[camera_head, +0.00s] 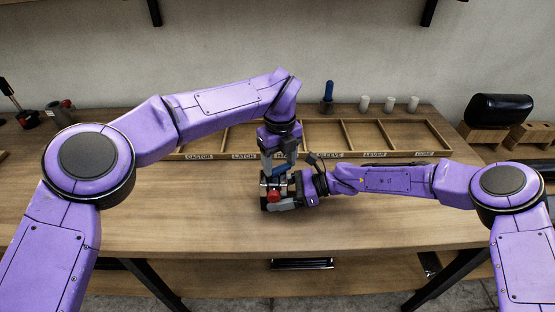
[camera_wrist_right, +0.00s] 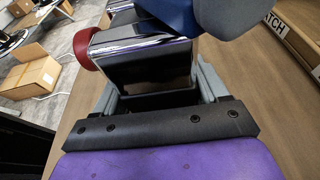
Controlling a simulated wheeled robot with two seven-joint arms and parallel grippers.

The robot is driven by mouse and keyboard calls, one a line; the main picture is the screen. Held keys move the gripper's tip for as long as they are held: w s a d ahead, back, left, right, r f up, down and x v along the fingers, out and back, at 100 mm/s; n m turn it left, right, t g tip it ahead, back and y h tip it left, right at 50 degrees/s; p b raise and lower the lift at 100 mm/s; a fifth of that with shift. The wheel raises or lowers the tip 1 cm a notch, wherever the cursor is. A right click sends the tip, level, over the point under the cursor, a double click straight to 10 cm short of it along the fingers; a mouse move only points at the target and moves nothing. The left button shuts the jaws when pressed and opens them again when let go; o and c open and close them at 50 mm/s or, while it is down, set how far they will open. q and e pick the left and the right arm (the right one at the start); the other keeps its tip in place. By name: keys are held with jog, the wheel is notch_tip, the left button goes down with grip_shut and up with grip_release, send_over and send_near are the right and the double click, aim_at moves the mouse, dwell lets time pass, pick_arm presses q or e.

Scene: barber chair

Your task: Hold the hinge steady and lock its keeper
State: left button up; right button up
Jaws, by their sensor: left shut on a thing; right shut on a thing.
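The hinge (camera_head: 273,196) is a small dark and shiny metal piece with a red knob, low over the middle of the table. In the right wrist view the hinge (camera_wrist_right: 140,65) shows as a shiny metal block, with a red round part at its left and a blue part (camera_wrist_right: 170,14) above. My left gripper (camera_head: 277,172) comes down from above and is shut at the hinge's upper side; its exact grip is hidden. My right gripper (camera_head: 284,198) reaches in from the right, its grey fingers either side of the metal block. I cannot make out the keeper.
A wooden tray (camera_head: 216,157) with labelled compartments lies behind the grippers. A blue-handled tool (camera_head: 328,94) and several white cups (camera_head: 389,104) stand behind it. A black roll (camera_head: 500,109) on wooden blocks is at the back right. The table front (camera_head: 170,225) is clear.

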pick_arm(q)
jog(key=m, duration=0.3)
jog(key=s+m, duration=0.1)
jog(key=m, duration=0.1)
jog(key=shift+d+m, duration=0.25)
jog(key=shift+m, duration=0.05)
pick_arm(e)
jog(key=shift+w+d, duration=0.1)
pick_arm(q)
jog(key=shift+s, duration=0.1)
dwell(0.3)
jog(key=o, duration=1.1)
jog(key=shift+c, duration=0.2)
